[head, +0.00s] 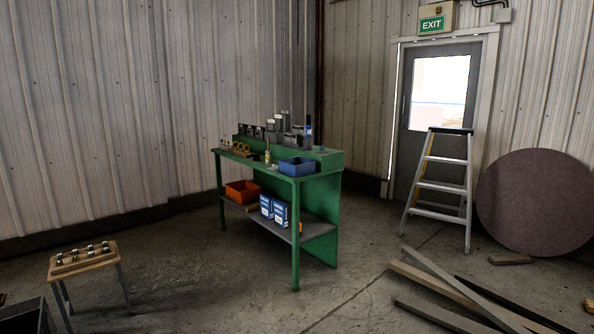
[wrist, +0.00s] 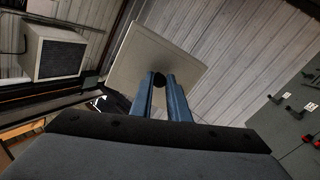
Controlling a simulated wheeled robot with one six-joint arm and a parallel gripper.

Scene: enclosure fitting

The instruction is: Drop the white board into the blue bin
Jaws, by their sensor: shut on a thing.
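The white board (wrist: 150,45) shows in the wrist view as a flat, pale square plate, tilted in the picture. My gripper (wrist: 160,82) is shut on it, with a small dark round part between the fingertips at the board's lower edge. The blue bin (head: 297,167) stands on the top of the green workbench (head: 318,178) in the head view, near its right front. It looks open at the top; its inside is mostly hidden. My gripper and the board are not in the head view, so their distance from the bin cannot be told.
Grey boxes (head: 285,130) and small parts line the bench's back. An orange bin (head: 242,192) and blue-white boxes (head: 274,210) sit on its lower shelf. A small stool (head: 84,260) is at left; a stepladder (head: 440,188) and planks (head: 455,290) are at right. Floor before the bench is clear.

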